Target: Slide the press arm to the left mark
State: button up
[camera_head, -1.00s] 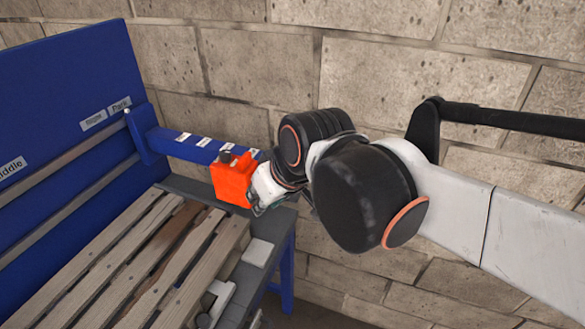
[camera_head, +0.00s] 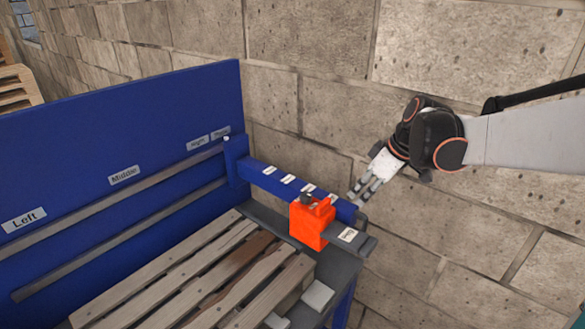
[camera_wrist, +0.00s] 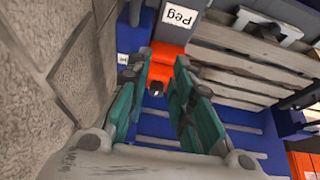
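The press arm (camera_head: 262,178) is a blue beam with several small white tags. It juts out from the rails of the blue back panel, at the right end near the "Park" label (camera_head: 220,131). An orange block (camera_head: 311,224) with a dark knob sits toward the beam's outer end. It also shows in the wrist view (camera_wrist: 161,68). The "Left" label (camera_head: 24,219) is at the far left of the panel. My gripper (camera_head: 360,193) is open and empty, close to the beam's outer end. In the wrist view its fingers (camera_wrist: 157,100) are apart; whether they touch the beam is unclear.
The "Middle" label (camera_head: 124,175) is on the panel left of the "Right" label (camera_head: 196,140). A wooden pallet (camera_head: 190,277) lies below the rails. A grey bar tagged "Peg" (camera_head: 347,235) is beside the orange block. A stone wall (camera_head: 470,60) stands behind.

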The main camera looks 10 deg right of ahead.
jog(key=n+g, duration=0.1)
jog(key=n, duration=0.1)
send_near(367, 220)
jog(key=shift+y, duration=0.3)
jog(key=b+x, duration=0.1)
jog(key=x, duration=0.2)
jog(key=b+x, duration=0.1)
jog(key=x, duration=0.3)
jog(key=d+b+x, duration=0.1)
jog(key=x, duration=0.3)
jog(key=shift+w+f, duration=0.15)
jog(key=shift+f, duration=0.2)
jog(key=shift+d, duration=0.1)
grip_shut()
